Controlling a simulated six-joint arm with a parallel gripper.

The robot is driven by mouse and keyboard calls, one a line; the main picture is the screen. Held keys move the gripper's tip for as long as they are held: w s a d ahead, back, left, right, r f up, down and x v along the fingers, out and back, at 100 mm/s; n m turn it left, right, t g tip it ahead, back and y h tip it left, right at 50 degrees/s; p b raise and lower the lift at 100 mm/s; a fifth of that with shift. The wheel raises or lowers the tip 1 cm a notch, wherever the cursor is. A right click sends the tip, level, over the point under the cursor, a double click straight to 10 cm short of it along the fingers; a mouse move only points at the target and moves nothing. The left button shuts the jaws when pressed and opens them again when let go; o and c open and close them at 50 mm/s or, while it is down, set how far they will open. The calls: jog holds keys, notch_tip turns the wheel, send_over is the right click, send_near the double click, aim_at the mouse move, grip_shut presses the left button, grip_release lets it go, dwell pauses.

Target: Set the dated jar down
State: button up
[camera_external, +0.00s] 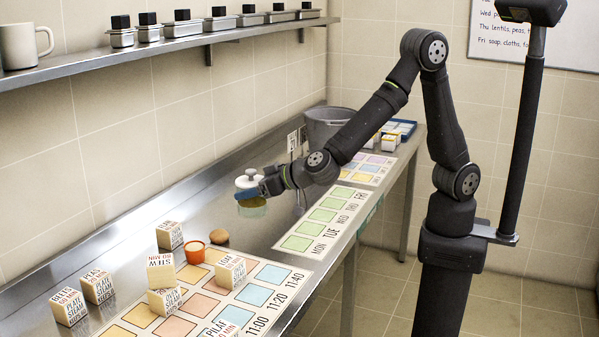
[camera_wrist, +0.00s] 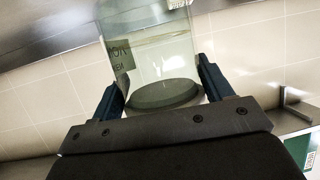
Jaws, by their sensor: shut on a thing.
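The jar (camera_external: 249,206) is see-through with a white lid and yellowish contents, and looks upright. My gripper (camera_external: 266,188) is shut on it from the right in the external view. The jar is over the steel counter; I cannot tell whether its base touches it. In the wrist view the jar (camera_wrist: 150,55) fills the space between the two blue fingers (camera_wrist: 158,92), with a dark label on its left side and a white code label near the top.
Day mats with green squares (camera_external: 325,215) lie right of the jar. Several labelled cubes (camera_external: 160,270), an orange cup (camera_external: 195,252) and a brown round thing (camera_external: 219,237) stand nearer the camera. A grey bucket (camera_external: 325,128) stands behind. Bare counter (camera_external: 130,262) lies at left.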

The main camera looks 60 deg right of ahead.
jog(key=s+a+n+y, duration=0.35)
jog(key=s+a, duration=0.55)
jog(key=a, duration=0.5)
jog(key=shift+g+y, duration=0.25)
jog(key=shift+g, duration=0.15)
jog(key=shift+s+a+f, duration=0.9)
jog(key=shift+a+f, duration=0.8)
jog(key=shift+f, duration=0.15)
jog(key=shift+s+a+f, duration=0.9)
jog(key=shift+a+f, duration=0.75)
jog(key=shift+f, duration=0.15)
jog(key=shift+s+a+f, duration=0.9)
jog(key=shift+a+f, duration=0.8)
jog(key=shift+f, duration=0.15)
jog(key=shift+f, duration=0.15)
jog(key=o, duration=2)
